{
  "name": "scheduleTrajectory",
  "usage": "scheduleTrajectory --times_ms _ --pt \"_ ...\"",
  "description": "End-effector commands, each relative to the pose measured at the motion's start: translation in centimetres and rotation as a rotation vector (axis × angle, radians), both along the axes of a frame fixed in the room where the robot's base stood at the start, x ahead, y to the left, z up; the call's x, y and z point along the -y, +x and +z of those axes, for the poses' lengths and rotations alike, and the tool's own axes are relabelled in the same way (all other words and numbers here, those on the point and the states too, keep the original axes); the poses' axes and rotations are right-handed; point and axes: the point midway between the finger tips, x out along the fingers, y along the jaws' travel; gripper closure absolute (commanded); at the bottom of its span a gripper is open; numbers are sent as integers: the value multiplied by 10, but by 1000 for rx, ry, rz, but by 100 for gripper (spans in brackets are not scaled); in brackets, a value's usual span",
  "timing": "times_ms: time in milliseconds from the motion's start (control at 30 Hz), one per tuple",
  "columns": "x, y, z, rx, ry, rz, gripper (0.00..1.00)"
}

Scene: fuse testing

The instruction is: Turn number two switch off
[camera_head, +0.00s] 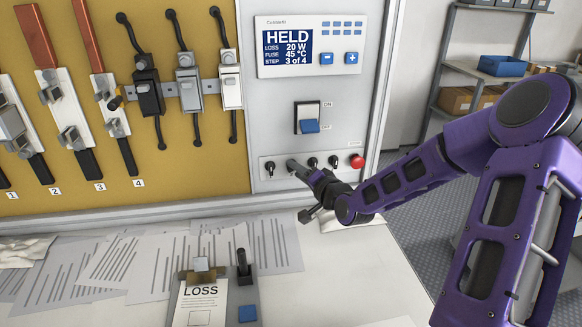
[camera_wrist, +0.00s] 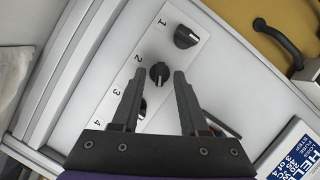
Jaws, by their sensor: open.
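The number two switch is a black rotary knob (camera_wrist: 159,73) beside the printed 2 on a white strip (camera_wrist: 192,62) in the wrist view. My gripper (camera_wrist: 159,76) is open, with one fingertip on each side of this knob as seen from the wrist. I cannot tell whether the fingers touch it. In the head view my gripper (camera_head: 294,166) reaches the strip and hides that knob. Knob 1 (camera_wrist: 187,37) is above it in the wrist view, with its pointer turned sideways. Knob 3 (camera_wrist: 141,108) shows between the fingers; knob 4 is hidden by the gripper.
A red button (camera_head: 357,161) sits at the strip's right end. Above is an ON/OFF rocker (camera_head: 309,118) and a display (camera_head: 311,46) reading HELD, step 3 of 4. Fuses hang on the yellow board (camera_head: 205,150).

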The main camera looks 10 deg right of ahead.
Motion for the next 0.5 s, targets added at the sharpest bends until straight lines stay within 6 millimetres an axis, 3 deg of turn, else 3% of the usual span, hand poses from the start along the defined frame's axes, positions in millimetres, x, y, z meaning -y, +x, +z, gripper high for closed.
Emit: scheduleTrajectory --times_ms 467,500 --pt "2 -2 -1 0 0 0 56" --pt "2 -2 -1 0 0 0 62"
